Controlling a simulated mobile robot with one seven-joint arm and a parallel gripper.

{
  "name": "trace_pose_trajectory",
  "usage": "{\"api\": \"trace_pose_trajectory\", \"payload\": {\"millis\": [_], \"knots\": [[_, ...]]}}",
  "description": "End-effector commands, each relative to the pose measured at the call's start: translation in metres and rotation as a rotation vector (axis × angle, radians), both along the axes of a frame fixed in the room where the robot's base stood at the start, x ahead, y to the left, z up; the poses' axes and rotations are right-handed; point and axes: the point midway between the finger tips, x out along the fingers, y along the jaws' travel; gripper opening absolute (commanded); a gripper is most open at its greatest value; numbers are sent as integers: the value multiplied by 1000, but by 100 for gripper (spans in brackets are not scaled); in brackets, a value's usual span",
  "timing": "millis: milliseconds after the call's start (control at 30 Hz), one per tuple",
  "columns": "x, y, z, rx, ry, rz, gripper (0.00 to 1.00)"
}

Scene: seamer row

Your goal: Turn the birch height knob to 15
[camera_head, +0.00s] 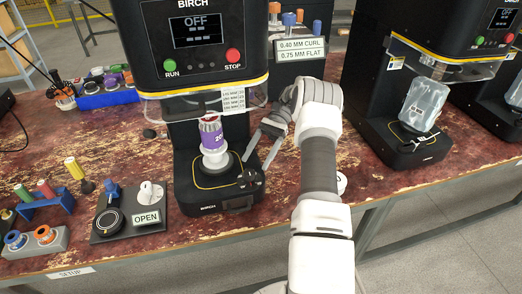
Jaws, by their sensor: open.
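The Birch machine (200,45) stands left of centre, its display reading OFF above a green RUN button (170,66) and a red STOP button (233,56). A small dark knob-like part (250,179) sits at the right edge of its base; it seems to be the height knob, but its setting is too small to read. My gripper (256,164) is open just right of the can and close above this part, fingers pointing down. I cannot tell whether they touch it.
A white chart (232,100) hangs on the machine's clear guard. A sign (301,49) reads 0.40 MM CURL, 0.75 MM FLAT. Another machine (405,125) with a bagged item stands right. An OPEN-labelled plate (128,222) and coloured tools (45,190) lie left.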

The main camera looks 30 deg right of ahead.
Motion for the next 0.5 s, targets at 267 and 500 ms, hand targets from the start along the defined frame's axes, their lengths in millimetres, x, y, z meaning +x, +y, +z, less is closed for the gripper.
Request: {"api": "trace_pose_trajectory", "payload": {"millis": [267,500], "knots": [[6,-10,10,8,2,7,70],[9,-17,10,4,0,-1,70]]}}
